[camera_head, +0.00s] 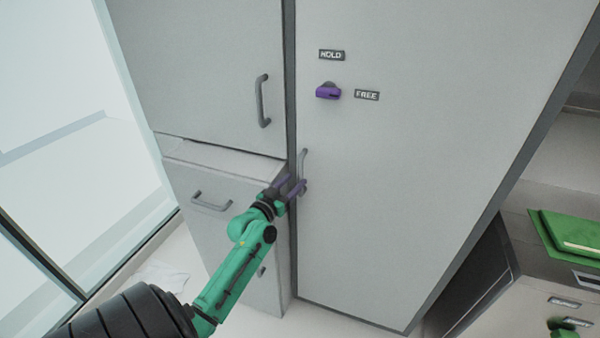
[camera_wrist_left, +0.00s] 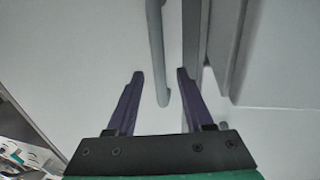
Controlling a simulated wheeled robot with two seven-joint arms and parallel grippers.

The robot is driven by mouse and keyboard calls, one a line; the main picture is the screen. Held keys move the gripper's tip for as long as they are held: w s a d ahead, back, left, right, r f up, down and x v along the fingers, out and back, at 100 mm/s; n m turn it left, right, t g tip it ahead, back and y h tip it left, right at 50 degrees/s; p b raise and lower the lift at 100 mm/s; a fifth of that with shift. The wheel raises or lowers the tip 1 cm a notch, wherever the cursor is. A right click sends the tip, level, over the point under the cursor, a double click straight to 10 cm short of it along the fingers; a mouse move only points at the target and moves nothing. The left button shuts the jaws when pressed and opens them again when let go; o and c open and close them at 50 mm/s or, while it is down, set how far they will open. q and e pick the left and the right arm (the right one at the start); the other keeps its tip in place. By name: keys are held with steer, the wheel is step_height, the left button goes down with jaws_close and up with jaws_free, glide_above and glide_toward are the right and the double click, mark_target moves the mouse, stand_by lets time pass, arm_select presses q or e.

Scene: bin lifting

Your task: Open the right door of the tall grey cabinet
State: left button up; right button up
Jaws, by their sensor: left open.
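The tall grey cabinet's right door (camera_head: 420,150) is shut and fills the middle of the head view. Its vertical bar handle (camera_head: 303,166) is near the door's left edge and also shows in the left wrist view (camera_wrist_left: 156,45). My left gripper (camera_head: 296,186) is open at the handle's lower part. In the left wrist view its two purple fingers (camera_wrist_left: 160,75) stand on either side of the handle's lower end, with gaps. A purple knob (camera_head: 328,91) sits higher on the door, by HOLD (camera_head: 331,55) and FREE (camera_head: 367,95) labels. My right gripper cannot be made out.
The left door (camera_head: 200,70) has its own handle (camera_head: 263,101) and looks shut. A low grey cabinet (camera_head: 185,185) with a bar handle stands below it, close to my left arm. A dark-sided unit (camera_head: 475,275) with a green item (camera_head: 570,235) stands at right.

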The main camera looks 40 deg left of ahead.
mark_target(299, 177)
arm_select(q)
steer(key=w, duration=0.4)
steer(key=shift+w+a, duration=0.15)
steer(key=shift+a, duration=0.1)
jaws_close()
stand_by(1.1)
